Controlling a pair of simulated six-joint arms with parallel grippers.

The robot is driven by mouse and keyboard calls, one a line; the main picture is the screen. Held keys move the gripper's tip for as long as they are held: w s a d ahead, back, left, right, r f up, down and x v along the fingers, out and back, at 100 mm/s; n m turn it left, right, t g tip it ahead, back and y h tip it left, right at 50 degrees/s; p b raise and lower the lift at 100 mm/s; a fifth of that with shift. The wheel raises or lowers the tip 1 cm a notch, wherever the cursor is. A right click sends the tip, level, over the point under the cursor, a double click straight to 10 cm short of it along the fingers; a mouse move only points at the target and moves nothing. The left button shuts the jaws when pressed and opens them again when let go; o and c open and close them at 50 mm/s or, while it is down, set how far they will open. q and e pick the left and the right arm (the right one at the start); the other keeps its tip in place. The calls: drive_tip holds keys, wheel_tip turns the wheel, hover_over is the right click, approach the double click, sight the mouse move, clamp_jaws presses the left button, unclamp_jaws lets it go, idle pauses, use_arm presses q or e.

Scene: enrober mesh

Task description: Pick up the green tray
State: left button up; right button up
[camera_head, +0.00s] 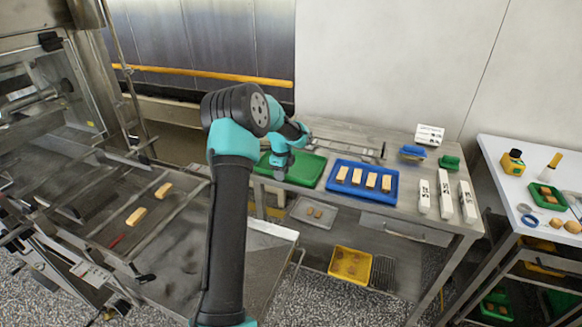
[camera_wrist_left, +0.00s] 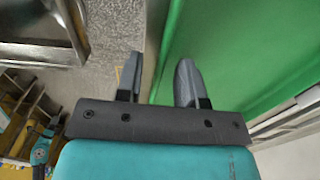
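The green tray (camera_head: 308,170) lies empty on the metal table, left of the blue tray. My left arm hides part of its left side. My left gripper (camera_head: 281,172) is at the tray's left edge, pointing down. In the left wrist view, the green tray (camera_wrist_left: 245,50) fills the right side. The two fingers of the left gripper (camera_wrist_left: 160,62) are apart, with the tray's edge running between them. One finger overlaps the green surface and the other is over the outside. I cannot tell whether they touch the tray. My right gripper is not in view.
The blue tray (camera_head: 362,182) with several tan bars stands close to the right. White cartons (camera_head: 446,195) stand further right. A yellow tray (camera_head: 350,265) sits on the lower shelf. The conveyor (camera_head: 95,215) is at the left. A white table (camera_head: 520,200) stands at the right.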

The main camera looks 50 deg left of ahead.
use_arm(q)
clamp_jaws()
drive_tip(key=shift+r, duration=0.1)
idle(0.5)
drive_tip(key=shift+r, duration=1.65)
drive_tip(key=s+d+r, duration=0.1)
drive_tip(key=s+d, duration=0.9)
drive_tip(key=d, duration=0.2)
drive_tip(key=shift+d+r, duration=0.2)
drive_tip(key=shift+r, duration=0.1)
